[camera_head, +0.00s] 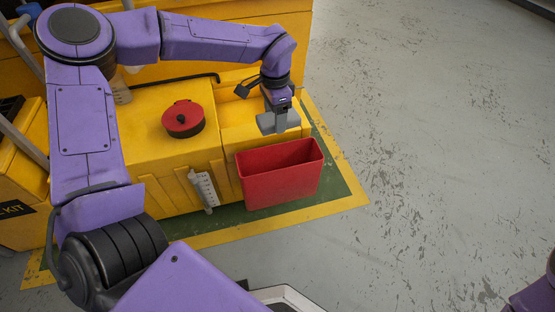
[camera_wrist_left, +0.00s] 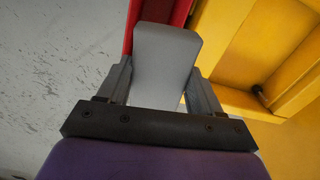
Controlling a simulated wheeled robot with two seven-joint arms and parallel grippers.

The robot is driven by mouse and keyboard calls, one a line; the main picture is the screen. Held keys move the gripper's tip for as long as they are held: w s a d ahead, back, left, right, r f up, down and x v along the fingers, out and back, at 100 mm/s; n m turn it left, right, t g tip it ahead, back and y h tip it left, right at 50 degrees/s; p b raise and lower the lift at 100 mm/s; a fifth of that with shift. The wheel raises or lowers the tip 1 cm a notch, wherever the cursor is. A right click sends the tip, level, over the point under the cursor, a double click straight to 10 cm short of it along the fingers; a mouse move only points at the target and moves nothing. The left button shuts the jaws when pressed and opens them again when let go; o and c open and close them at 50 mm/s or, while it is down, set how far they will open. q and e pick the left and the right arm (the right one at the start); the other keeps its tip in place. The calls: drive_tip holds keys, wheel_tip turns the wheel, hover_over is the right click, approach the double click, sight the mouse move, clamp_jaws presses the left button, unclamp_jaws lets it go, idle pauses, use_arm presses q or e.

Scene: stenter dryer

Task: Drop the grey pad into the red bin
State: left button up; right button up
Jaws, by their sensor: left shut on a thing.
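The grey pad (camera_head: 279,122) is held by my left gripper (camera_head: 279,110), above and just behind the red bin in the head view. In the left wrist view the grey pad (camera_wrist_left: 164,62) sits between the two fingers of my left gripper (camera_wrist_left: 158,85), which is shut on it. The red bin (camera_head: 281,187) stands on the floor against the yellow machine, with its open top facing up. Part of the red bin (camera_wrist_left: 180,13) shows behind the pad in the left wrist view. My right gripper is not in view.
The yellow machine (camera_head: 170,130) fills the left and back. A round red-topped thing (camera_head: 183,119) sits on it, and a white scale-like strip (camera_head: 204,187) hangs at its front. Green and yellow floor marking (camera_head: 345,200) surrounds the bin. The grey floor (camera_head: 440,160) to the right is clear.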

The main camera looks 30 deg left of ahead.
use_arm(q)
drive_tip(key=shift+s+a+f, duration=0.1)
drive_tip(key=shift+a+f, duration=0.05)
drive_tip(key=shift+f, duration=0.4)
drive_tip(key=shift+s+a+f, duration=0.1)
drive_tip(key=shift+a+f, duration=0.05)
drive_tip(key=shift+f, duration=0.4)
wheel_tip(320, 180, down, 5)
drive_tip(key=b, duration=0.4)
drive_tip(key=shift+f, duration=0.2)
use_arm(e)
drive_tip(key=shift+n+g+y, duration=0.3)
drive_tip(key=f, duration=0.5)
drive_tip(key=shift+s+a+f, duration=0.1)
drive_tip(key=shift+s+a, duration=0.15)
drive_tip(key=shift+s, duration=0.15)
use_arm(q)
drive_tip(key=o, duration=1)
wheel_tip(320, 180, up, 10)
drive_tip(key=p, duration=0.3)
drive_tip(key=shift+r+p, duration=0.25)
drive_tip(key=shift+p, duration=0.15)
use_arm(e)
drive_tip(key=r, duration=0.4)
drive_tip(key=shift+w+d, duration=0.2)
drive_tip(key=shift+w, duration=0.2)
